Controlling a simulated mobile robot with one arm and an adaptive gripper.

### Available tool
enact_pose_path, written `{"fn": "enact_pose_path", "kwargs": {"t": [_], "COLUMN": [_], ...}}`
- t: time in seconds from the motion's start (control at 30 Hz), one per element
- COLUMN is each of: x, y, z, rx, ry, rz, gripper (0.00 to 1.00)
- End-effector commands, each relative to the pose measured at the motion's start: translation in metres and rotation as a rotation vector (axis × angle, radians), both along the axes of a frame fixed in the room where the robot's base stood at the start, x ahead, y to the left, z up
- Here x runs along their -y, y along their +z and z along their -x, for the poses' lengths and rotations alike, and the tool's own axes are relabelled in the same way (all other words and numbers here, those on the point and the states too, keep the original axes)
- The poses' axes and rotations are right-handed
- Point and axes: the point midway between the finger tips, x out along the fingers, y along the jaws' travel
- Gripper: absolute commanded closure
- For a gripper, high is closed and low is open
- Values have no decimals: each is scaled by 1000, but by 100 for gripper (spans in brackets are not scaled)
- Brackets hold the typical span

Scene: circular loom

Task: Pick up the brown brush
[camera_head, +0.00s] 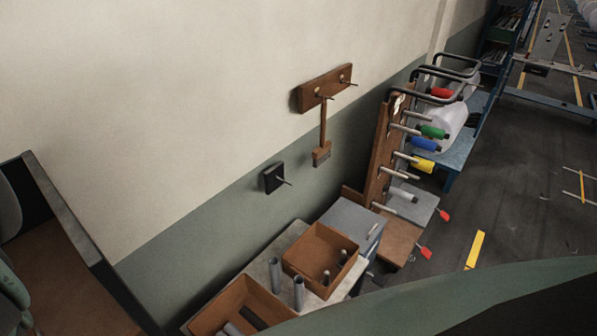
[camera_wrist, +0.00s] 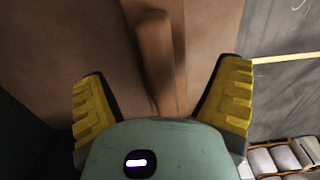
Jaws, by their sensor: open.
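The brown brush (camera_head: 322,142) hangs head down from a peg on a brown wall board (camera_head: 325,88) in the head view. Its handle runs up to the board and its wider head is at the bottom. My gripper (camera_wrist: 163,75) shows in the wrist view with its two yellow-padded fingers spread wide apart. A brown bar-like thing (camera_wrist: 154,48) lies beyond and between the fingers against a larger brown surface. I cannot tell what it is. The gripper does not show in the head view, so its distance from the brush cannot be told.
A small black wall plate with a peg (camera_head: 274,178) is below left of the brush. Brown bins (camera_head: 290,262) and grey tubes stand on a bench below. To the right is a wooden rack (camera_head: 380,150) with coloured spools. Open dark floor lies further right.

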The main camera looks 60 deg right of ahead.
Motion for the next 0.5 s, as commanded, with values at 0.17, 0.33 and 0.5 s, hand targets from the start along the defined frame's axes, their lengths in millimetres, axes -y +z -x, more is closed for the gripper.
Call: {"fn": "enact_pose_path", "kwargs": {"t": [0.17, 0.33, 0.5], "x": [0, 0, 0], "y": [-10, -25, -34], "z": [4, 2, 1], "rx": [-6, -1, -1], "ry": [0, 1, -2], "rz": [6, 5, 1], "gripper": [11, 11, 11]}}
